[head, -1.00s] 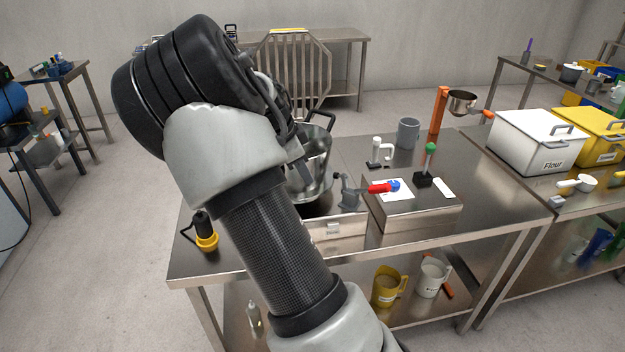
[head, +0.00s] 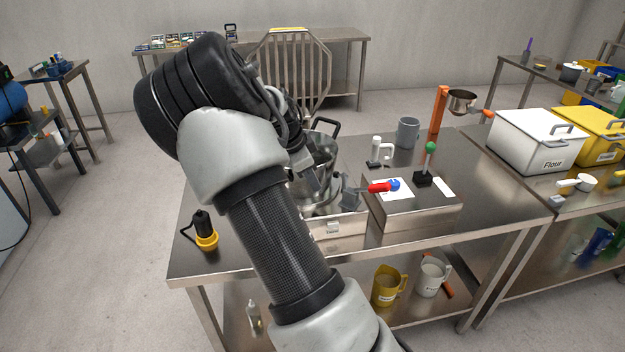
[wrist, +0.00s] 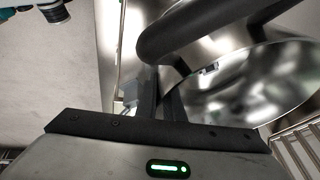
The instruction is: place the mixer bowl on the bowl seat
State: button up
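The mixer bowl (head: 325,158) is a shiny steel bowl with black handles, on the left part of the table in the head view. It also fills much of the right side of the wrist view (wrist: 255,85), with a thick black handle (wrist: 205,25) across the top. My gripper (head: 314,184) is at the bowl's near side. In the wrist view its narrow fingers (wrist: 160,98) are close together at the handle, and the exact contact is hard to see. The bowl is low over the steel machine base (head: 340,229); its underside and the seat are hidden, so I cannot tell if it rests there.
A grey mug (head: 408,132) is behind. A black-and-yellow plug-like item (head: 205,232) is at the table's left. White and yellow bins stand at right.

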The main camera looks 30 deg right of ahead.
jog(key=shift+o, duration=1.2)
jog(key=shift+r, duration=0.25)
jog(key=v, duration=1.1)
jog(key=s+a+r+n+t+y, duration=0.1)
jog(key=s+a+r+n, duration=0.1)
jog(key=s+a+n, duration=0.3)
jog(key=s+a+r+n+t+y, duration=0.2)
jog(key=s+a+n, duration=0.3)
jog(key=s, duration=0.9)
jog(key=s+a+r+n+t+y, duration=0.1)
jog(key=s+a+r+n, duration=0.2)
jog(key=s+n, duration=0.6)
jog(key=s+a+p, duration=0.1)
jog(key=a, duration=0.1)
jog(key=shift+a+n+t+y, duration=0.3)
jog(key=shift+a+n, duration=0.1)
jog(key=shift+s, duration=0.15)
